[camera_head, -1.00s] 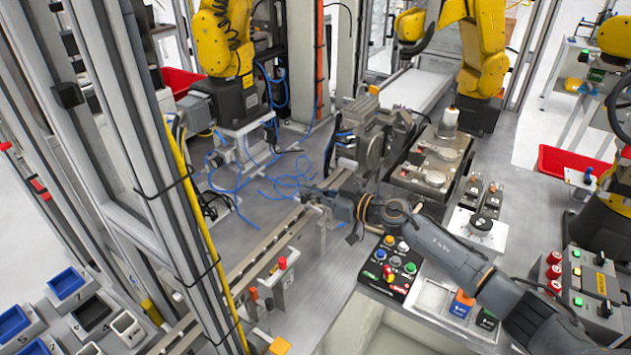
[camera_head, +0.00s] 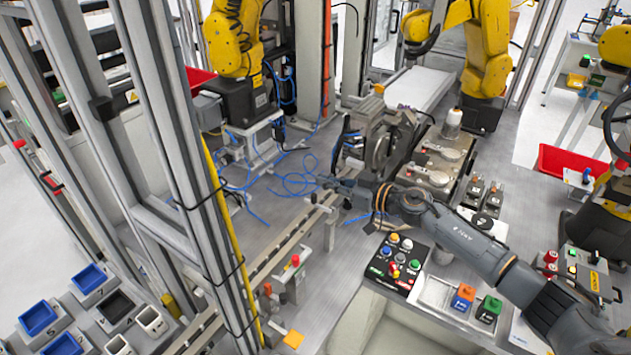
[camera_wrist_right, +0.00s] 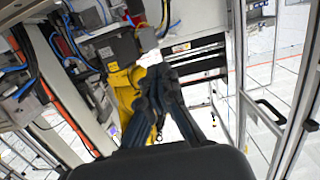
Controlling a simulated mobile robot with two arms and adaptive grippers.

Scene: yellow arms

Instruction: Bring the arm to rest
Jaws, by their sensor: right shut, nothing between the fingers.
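My right arm (camera_head: 480,250) reaches in from the lower right of the head view, over the grey worktable. My right gripper (camera_head: 326,184) points left near the middle of that view, close to the loose blue cables. In the right wrist view my right gripper (camera_wrist_right: 160,75) has its dark fingers together, with nothing between them. A yellow robot arm (camera_wrist_right: 126,95) stands behind the fingers there. My left gripper is not seen in either view.
A control panel (camera_head: 396,262) with coloured buttons lies below my forearm. Metal fixtures (camera_head: 430,165) stand just behind it. A grey frame post (camera_head: 165,130) with a yellow cable rises at left. Blue bins (camera_head: 38,318) sit at lower left.

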